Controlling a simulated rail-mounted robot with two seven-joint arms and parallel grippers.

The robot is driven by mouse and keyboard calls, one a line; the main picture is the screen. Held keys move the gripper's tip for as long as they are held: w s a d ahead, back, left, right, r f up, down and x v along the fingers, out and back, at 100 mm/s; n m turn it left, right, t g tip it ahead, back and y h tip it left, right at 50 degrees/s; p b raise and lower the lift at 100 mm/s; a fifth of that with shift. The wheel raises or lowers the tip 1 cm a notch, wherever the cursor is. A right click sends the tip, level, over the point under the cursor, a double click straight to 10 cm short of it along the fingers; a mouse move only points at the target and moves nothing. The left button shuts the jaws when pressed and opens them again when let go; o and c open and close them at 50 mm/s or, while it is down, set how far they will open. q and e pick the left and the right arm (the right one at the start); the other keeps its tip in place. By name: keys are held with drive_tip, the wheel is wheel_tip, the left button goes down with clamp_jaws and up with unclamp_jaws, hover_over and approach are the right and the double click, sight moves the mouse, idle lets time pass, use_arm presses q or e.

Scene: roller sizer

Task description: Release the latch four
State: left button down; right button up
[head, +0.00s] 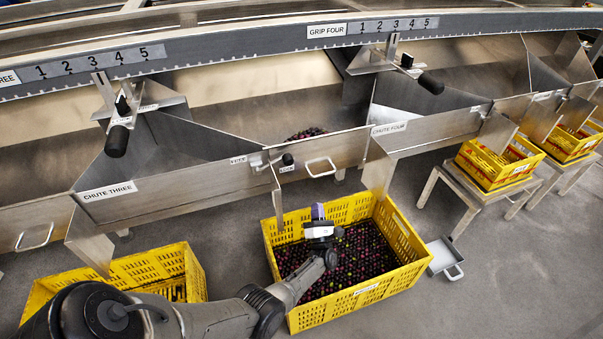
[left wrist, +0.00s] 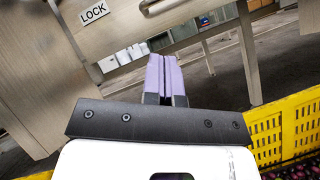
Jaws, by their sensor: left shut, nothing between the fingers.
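A latch with a short bar and a black knob (head: 287,159) sits on the metal chute front between the CHUTE THREE and CHUTE FOUR labels. Small tags flank it; I cannot tell from the picture which latch number it is. My left gripper (head: 318,212) is over the yellow crate, below and to the right of that knob, apart from it. In the left wrist view its purple fingers (left wrist: 161,77) are together and empty, pointing at the chute front. A LOCK label (left wrist: 94,13) shows there; the knob is not seen. My right gripper is not in view.
The yellow crate (head: 408,240) holds dark fruit under the chute. A metal pull handle (head: 320,167) is right of the latch; metal side plates hang down nearby. Another yellow crate (head: 190,275) is at left. A grey dustpan-like tray (head: 443,257) lies on the floor at right.

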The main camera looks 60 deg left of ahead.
use_arm(q)
drive_tip(key=s+r+n+g+y, duration=0.3)
drive_tip(key=s+n+g+y, duration=0.25)
drive_tip(key=n+g, duration=0.4)
drive_tip(key=a+r+n+p, duration=0.1)
drive_tip(key=a+r+n, duration=0.1)
drive_tip(key=r, duration=0.3)
drive_tip(key=a+r+n+t, duration=0.1)
drive_tip(key=a+r+n, duration=0.1)
drive_tip(key=a+r, duration=0.2)
wheel_tip(320, 180, up, 2)
drive_tip(key=shift+a+r+p, duration=0.1)
drive_tip(key=shift+a+p, duration=0.15)
drive_tip(key=shift+p, duration=0.15)
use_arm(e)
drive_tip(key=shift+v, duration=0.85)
use_arm(q)
drive_tip(key=shift+h, duration=0.25)
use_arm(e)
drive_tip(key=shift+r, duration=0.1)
